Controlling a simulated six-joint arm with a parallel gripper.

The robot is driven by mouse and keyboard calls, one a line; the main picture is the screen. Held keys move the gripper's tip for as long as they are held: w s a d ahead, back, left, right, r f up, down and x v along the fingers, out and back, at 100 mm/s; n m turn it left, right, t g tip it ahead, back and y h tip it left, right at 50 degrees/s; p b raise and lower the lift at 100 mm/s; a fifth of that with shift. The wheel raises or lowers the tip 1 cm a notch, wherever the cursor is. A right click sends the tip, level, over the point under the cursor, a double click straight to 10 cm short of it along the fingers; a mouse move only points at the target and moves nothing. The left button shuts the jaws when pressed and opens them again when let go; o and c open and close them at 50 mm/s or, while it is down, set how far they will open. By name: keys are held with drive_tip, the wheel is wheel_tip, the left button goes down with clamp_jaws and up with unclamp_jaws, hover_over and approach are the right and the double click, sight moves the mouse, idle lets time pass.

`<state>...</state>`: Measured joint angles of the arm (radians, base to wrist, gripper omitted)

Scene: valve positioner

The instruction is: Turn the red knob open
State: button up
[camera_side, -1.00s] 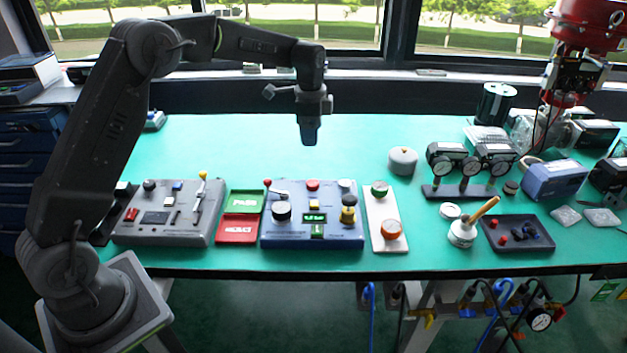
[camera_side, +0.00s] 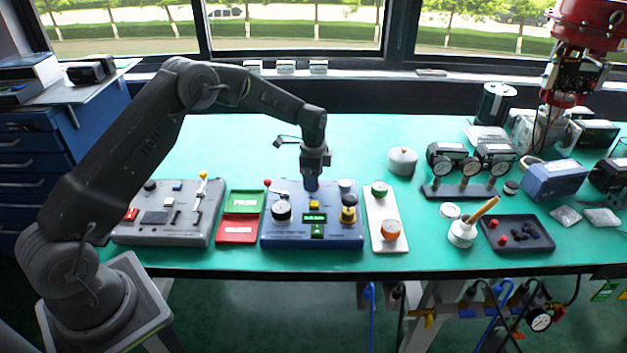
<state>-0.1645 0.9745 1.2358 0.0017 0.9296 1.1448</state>
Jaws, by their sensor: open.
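My gripper (camera_side: 311,186) points down at the back middle of the blue control panel (camera_side: 282,238). It is open. The red knob at that spot, seen earlier behind the panel's small display, is now hidden by my gripper. I cannot tell whether the fingers are around the knob or just above it. A lever with a red ball end (camera_side: 267,183) stands at the panel's back left, to the left of my gripper.
Close by on the panel are a black dial (camera_side: 281,211), a yellow-and-black knob (camera_side: 348,209) and a grey knob (camera_side: 346,187). A white plate (camera_side: 387,243) with green and orange knobs lies to the right. The green table behind is clear.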

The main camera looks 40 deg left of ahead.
drive_tip(key=shift+f, duration=0.65)
drive_tip(key=shift+c, duration=0.4)
drive_tip(key=c, duration=0.8)
drive_tip(key=shift+c, duration=0.2)
